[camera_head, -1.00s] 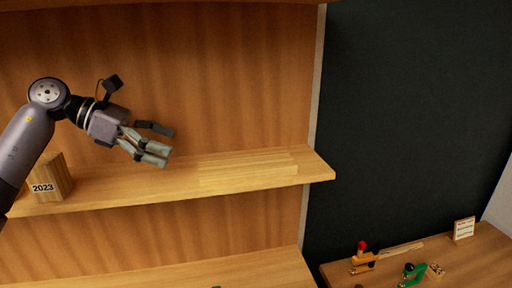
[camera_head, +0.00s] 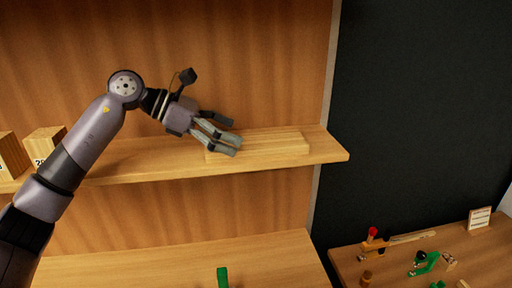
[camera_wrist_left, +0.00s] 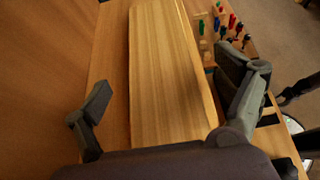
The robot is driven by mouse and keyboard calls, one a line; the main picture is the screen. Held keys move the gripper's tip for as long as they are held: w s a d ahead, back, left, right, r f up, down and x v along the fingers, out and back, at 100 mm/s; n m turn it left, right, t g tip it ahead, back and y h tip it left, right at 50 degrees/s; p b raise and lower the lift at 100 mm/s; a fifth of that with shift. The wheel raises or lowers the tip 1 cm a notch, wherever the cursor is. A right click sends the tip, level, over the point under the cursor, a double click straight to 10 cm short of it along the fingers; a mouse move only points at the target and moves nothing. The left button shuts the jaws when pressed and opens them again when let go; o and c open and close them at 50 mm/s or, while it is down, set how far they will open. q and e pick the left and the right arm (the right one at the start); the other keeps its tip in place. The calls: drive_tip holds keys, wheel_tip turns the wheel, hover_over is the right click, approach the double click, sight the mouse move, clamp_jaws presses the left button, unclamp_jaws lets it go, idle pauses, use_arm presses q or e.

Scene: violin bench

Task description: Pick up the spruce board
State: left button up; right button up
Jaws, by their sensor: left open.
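The spruce board, a flat pale wooden piece (camera_head: 272,143), lies on the upper shelf (camera_head: 150,165) near its right end. In the left wrist view the board (camera_wrist_left: 165,70) runs lengthwise away from me, between the two sides of my gripper. My left gripper (camera_head: 233,136) is open at the board's left end, its fingers pointing right. In the left wrist view one finger of the gripper (camera_wrist_left: 165,105) is left of the board and the other right of it. I cannot tell whether either finger touches the board. My right gripper is not in view.
Wooden blocks (camera_head: 45,143), one with a partly hidden label, stand at the shelf's left end. A lower surface (camera_head: 180,265) holds a green item (camera_head: 222,276). A bench (camera_head: 400,270) at lower right carries clamps, small tools and a white card (camera_head: 479,217).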

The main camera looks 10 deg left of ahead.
sight(254, 140)
use_arm(q)
drive_tip(key=shift+w+d+f, duration=0.1)
drive_tip(key=shift+d+f, duration=0.1)
drive_tip(key=shift+d, duration=0.35)
drive_tip(key=x, duration=0.4)
drive_tip(key=shift+w+d, duration=0.1)
drive_tip(key=shift+w, duration=0.15)
drive_tip(key=shift+r, duration=0.1)
drive_tip(key=shift+s, duration=0.1)
drive_tip(key=shift+c, duration=1.3)
drive_tip(key=c, duration=1.2)
drive_tip(key=shift+o, duration=0.2)
drive_tip(key=shift+r, duration=0.15)
